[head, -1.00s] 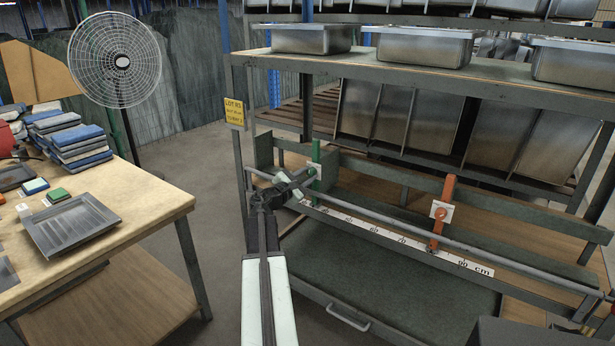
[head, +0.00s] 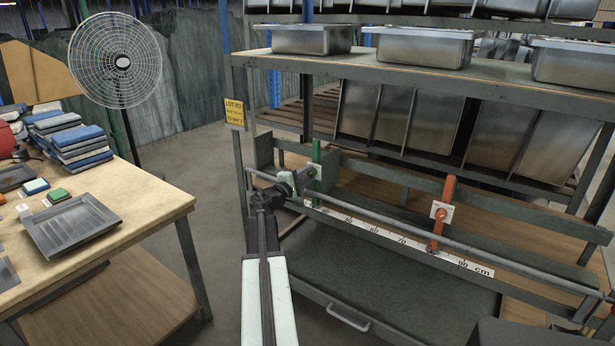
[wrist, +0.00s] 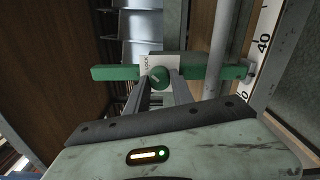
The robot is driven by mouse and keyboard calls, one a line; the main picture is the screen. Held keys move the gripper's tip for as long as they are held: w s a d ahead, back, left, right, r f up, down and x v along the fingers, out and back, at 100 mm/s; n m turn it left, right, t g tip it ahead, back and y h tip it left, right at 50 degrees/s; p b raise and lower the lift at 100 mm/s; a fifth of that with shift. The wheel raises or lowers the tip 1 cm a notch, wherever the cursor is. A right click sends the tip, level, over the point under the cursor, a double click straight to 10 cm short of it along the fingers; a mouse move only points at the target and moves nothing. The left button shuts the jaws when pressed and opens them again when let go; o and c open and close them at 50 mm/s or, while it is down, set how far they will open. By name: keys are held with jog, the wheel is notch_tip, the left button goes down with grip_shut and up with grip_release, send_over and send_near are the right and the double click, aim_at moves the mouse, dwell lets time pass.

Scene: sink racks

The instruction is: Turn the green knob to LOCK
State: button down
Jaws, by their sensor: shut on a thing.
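The green knob (wrist: 158,77) is round and sits on a white plate (wrist: 146,63) that bears the word LOCK, on a green upright bar (wrist: 112,73). In the wrist view the two fingers of my gripper (wrist: 160,86) are on either side of the knob, shut on it. A slanted mark shows on the knob's face, too small to read its setting surely. In the head view my gripper (head: 303,182) reaches the green bar (head: 316,173) at the left of the rail; my gripper hides the knob there.
A long metal rail (head: 385,218) runs right from the green bar, above a white cm scale (head: 389,239). An orange bar (head: 448,194) with its own plate stands farther right. A wooden worktable (head: 150,205) with trays is at the left, with floor between.

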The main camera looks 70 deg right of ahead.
jog(key=shift+m, duration=0.3)
jog(key=c, duration=1.1)
grip_release()
jog(key=v, duration=0.8)
